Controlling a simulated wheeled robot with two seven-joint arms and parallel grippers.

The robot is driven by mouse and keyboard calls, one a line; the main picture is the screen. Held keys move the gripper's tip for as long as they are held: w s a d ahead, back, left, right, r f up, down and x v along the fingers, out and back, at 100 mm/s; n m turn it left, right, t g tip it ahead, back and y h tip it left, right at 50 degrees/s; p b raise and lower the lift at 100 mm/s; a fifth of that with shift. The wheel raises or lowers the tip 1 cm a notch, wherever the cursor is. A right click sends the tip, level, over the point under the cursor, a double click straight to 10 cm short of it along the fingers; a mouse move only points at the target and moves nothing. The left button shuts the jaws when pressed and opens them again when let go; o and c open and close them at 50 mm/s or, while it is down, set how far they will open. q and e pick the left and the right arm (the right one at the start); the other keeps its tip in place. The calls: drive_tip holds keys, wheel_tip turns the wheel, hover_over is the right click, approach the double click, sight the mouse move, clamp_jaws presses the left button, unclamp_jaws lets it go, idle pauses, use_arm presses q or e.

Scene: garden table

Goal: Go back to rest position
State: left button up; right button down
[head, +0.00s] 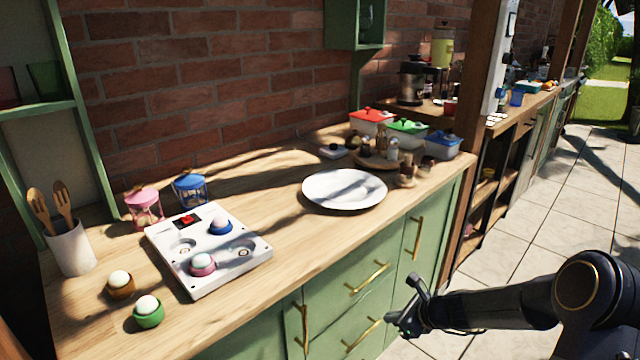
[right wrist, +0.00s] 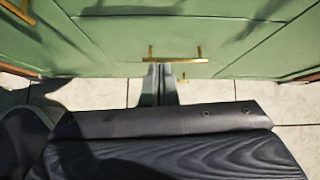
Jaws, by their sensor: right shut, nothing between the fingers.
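My right gripper (head: 402,318) is at the lower right of the head view, in front of the green cabinet drawers and below the level of the worktop. It is shut and holds nothing. My right arm reaches in from the right edge, over the tiled floor. In the right wrist view the gripper fingers (right wrist: 160,88) are together, pointing toward the green cabinet front (right wrist: 130,40) and a brass handle. Whether the fingers touch the cabinet cannot be told. My left gripper is not in view.
The wooden worktop (head: 280,240) carries a white board (head: 235,262) with cups, a white plate (head: 345,188), lidded dishes (head: 408,132) and a utensil pot (head: 72,248). Brass drawer handles (head: 367,277) stick out near my right gripper. The tiled floor (head: 560,215) at right is clear.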

drive_tip(key=s+a+r+n, duration=0.2)
drive_tip(key=s+r+n, duration=0.6)
drive_tip(key=r, duration=0.5)
drive_tip(key=s+r+n+g+h, duration=0.1)
drive_tip(key=s+r+n, duration=0.1)
drive_tip(key=s+n, duration=0.85)
drive_tip(key=s+r+n+h, duration=0.15)
drive_tip(key=s+n, duration=0.45)
drive_tip(key=s, duration=0.9)
wheel_tip(320, 180, up, 18)
drive_tip(key=p, duration=1.7)
drive_tip(key=shift+s+d+f, duration=0.15)
drive_tip(key=shift+s+d, duration=0.1)
drive_tip(key=shift+d, duration=0.1)
drive_tip(key=shift+n, duration=0.25)
